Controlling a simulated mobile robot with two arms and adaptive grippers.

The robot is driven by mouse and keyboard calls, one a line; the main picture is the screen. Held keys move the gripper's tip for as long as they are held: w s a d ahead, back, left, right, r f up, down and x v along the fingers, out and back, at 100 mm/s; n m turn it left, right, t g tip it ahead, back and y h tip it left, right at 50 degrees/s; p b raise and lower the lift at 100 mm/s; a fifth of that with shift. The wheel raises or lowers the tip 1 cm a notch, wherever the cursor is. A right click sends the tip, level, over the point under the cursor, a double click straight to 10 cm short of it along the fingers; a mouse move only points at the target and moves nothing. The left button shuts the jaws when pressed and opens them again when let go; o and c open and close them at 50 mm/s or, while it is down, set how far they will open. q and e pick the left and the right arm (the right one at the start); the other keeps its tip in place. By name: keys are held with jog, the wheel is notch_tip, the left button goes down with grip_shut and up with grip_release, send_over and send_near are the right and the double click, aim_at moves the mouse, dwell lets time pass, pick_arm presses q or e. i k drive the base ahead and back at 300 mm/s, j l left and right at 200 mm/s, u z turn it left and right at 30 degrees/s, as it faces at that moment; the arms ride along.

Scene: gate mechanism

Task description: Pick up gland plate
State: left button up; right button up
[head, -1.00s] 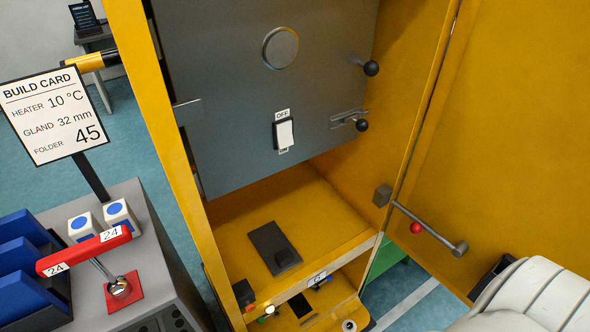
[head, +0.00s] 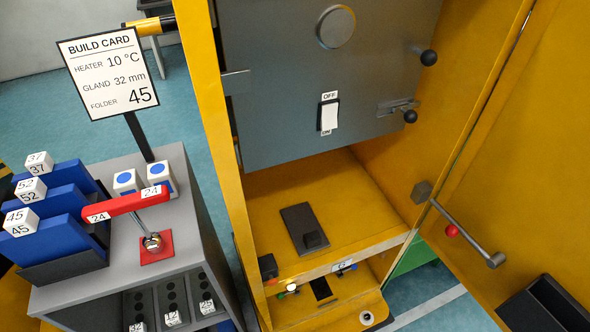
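Several dark plates with round holes stand in the open shelf of the grey cart (head: 75,298), low in the head view. They look like gland plates: a left one (head: 136,303), a middle one (head: 171,296) and a right one (head: 203,287). The build card (head: 108,73) reads heater 10 °C, gland 32 mm, folder 45. Neither gripper is in view.
Blue folders (head: 75,178) with tags 37, 52 and 45 stand on the cart beside a red handle (head: 125,203) marked 24 and two white blocks with blue dots. The yellow cabinet (head: 225,170) stands open on the right, a dark plate (head: 303,228) on its floor.

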aim_at(139, 311)
jog(key=u, duration=1.75)
